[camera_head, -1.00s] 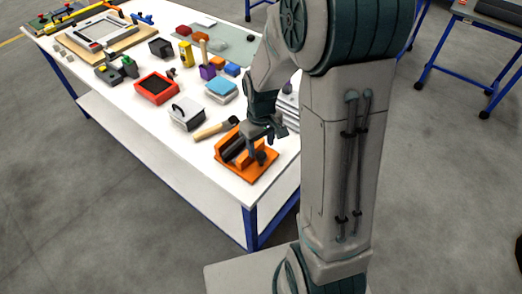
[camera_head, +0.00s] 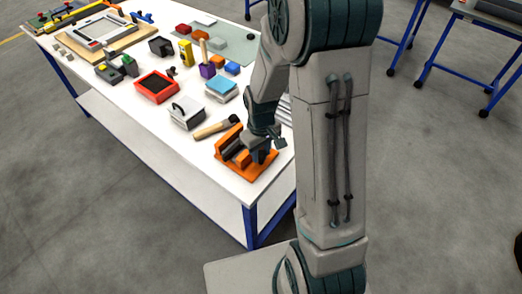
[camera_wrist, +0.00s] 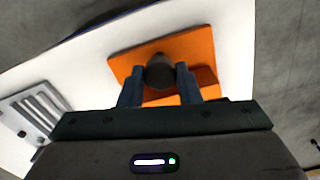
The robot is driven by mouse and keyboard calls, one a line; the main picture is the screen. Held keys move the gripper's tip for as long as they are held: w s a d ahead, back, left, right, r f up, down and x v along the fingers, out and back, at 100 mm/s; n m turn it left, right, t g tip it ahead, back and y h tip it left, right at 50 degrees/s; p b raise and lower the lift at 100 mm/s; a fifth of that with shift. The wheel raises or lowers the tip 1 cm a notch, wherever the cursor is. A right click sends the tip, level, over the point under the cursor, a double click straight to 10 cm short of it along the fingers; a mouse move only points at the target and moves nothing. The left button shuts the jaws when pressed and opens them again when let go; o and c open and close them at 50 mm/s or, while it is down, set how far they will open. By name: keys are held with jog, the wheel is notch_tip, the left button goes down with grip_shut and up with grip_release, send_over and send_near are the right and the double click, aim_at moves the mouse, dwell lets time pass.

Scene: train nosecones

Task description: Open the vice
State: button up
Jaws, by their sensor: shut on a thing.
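The orange vice (camera_head: 230,168) sits at the near right corner of the white workbench, with dark jaw parts on its orange base. It also shows in the wrist view (camera_wrist: 199,47). My gripper (camera_head: 264,154) is down at the vice's right end. In the wrist view my gripper (camera_wrist: 160,80) has its two fingers on either side of the dark round knob (camera_wrist: 159,70) of the vice, and it is shut on that knob. My arm and gripper hide part of the vice in the head view.
A brush with a wooden handle (camera_head: 212,128) lies just behind the vice. A grey box with a handle (camera_head: 186,114), a red tray (camera_head: 157,86) and a blue-topped block (camera_head: 221,88) stand farther back. A grey slotted thing (camera_wrist: 33,115) lies left in the wrist view.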

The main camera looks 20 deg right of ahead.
jog(key=shift+n, duration=0.3)
jog(key=shift+n+b, duration=0.4)
jog(key=shift+n, duration=0.6)
jog(key=n, duration=0.3)
jog(key=n+p, duration=0.1)
jog(key=n, duration=0.4)
jog(key=shift+r, duration=0.1)
jog(key=shift+n, duration=0.4)
jog(key=shift+w+a, duration=0.1)
